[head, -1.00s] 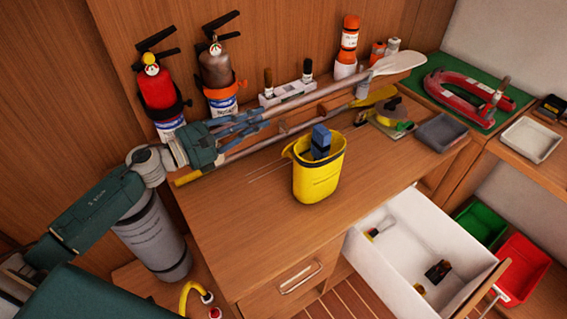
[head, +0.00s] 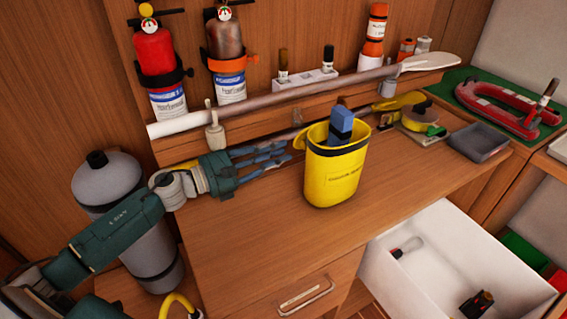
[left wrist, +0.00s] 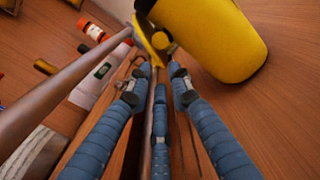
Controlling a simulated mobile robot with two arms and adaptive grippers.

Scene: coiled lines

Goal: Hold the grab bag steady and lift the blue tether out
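The yellow grab bag (head: 333,182) stands upright on the wooden bench, with a dark band below its rim and a yellow tab (left wrist: 152,42) on its left side. The blue tether (head: 342,118) sticks up out of its mouth; its lower part is hidden inside. My left gripper (head: 287,156) is beside the bag's left side at about rim height, its blue fingers pointing at the bag. In the left wrist view its fingertips (left wrist: 159,72) are spread and empty, just short of the tab. My right gripper is not in view.
A long paddle (head: 290,100) runs along the bench's back, below two extinguishers (head: 160,60). A grey tray (head: 478,141) and a tape roll (head: 418,115) lie to the right. An open white drawer (head: 440,255) juts out at front right. The bench front is clear.

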